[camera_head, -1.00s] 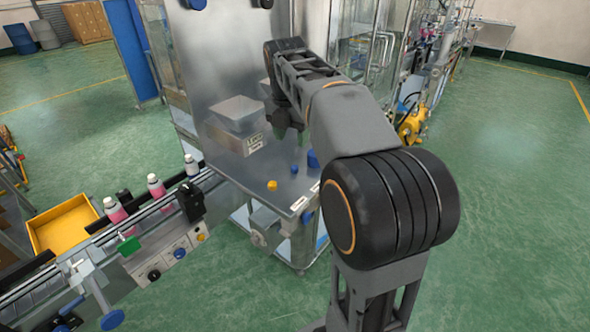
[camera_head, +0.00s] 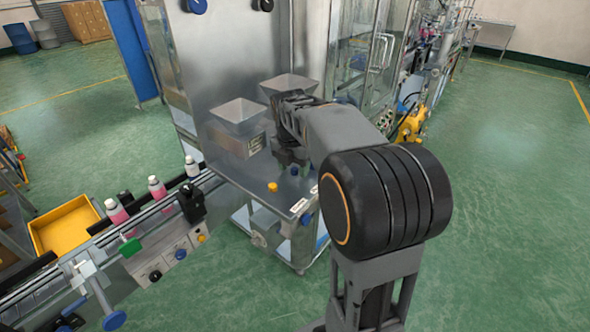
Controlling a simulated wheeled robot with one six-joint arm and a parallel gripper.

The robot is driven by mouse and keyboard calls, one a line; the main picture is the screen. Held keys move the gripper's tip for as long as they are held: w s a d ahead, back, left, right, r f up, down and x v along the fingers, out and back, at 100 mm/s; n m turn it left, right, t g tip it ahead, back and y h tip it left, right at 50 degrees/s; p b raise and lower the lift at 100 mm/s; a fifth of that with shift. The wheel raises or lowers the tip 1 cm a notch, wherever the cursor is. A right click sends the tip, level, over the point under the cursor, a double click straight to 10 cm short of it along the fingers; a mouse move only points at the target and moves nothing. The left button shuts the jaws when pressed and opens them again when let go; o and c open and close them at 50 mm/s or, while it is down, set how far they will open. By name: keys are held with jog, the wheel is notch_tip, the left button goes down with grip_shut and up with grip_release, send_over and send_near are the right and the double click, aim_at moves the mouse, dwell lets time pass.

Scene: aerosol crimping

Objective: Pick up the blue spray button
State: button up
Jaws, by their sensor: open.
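The blue spray button (camera_head: 294,171) is a small blue piece on the metal machine ledge (camera_head: 262,199). Only a little of it shows, just below my gripper (camera_head: 291,162). My gripper points down over it, close above or around it; I cannot tell which. My own arm and wrist hide much of the fingers. My gripper is open, and I see nothing lifted in it.
A yellow button (camera_head: 272,187) lies on the ledge to the left and nearer. A metal hopper (camera_head: 240,113) stands behind my gripper, with another hopper (camera_head: 289,84) close to my wrist. The conveyor (camera_head: 150,232) with pink bottles (camera_head: 157,187) runs at the left.

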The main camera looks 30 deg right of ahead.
grip_shut()
dwell(0.4)
jog(key=shift+r, duration=0.1)
